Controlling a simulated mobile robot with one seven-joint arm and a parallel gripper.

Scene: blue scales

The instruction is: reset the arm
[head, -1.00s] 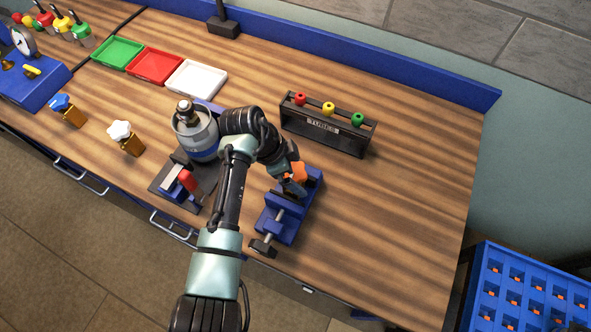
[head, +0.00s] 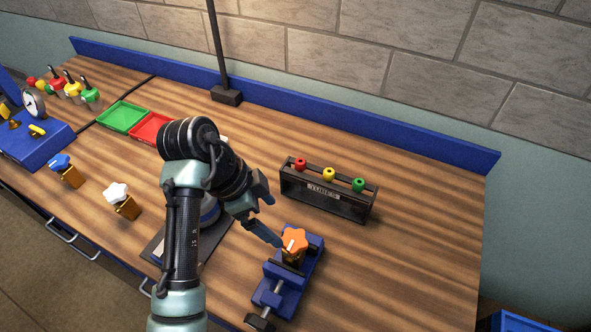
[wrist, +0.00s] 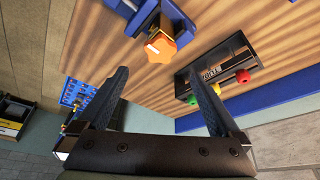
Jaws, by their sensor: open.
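My gripper (head: 272,216) is in the head view, above the bench and just up and left of a blue vise (head: 288,277). Its two dark fingers spread wide in the wrist view (wrist: 165,95), with nothing between them. An orange star-shaped knob (head: 294,241) on a brass-coloured body sits in the vise. The knob also shows in the wrist view (wrist: 160,45), beyond the fingers and apart from them. My arm hides much of the grey and blue device left of the vise.
A black tube rack (head: 328,192) with red, yellow and green tops stands right of the gripper. Green (head: 122,117) and red (head: 150,129) trays lie behind left. White-knobbed (head: 118,194) and blue-knobbed (head: 64,168) pieces stand at left. The bench's right side is clear.

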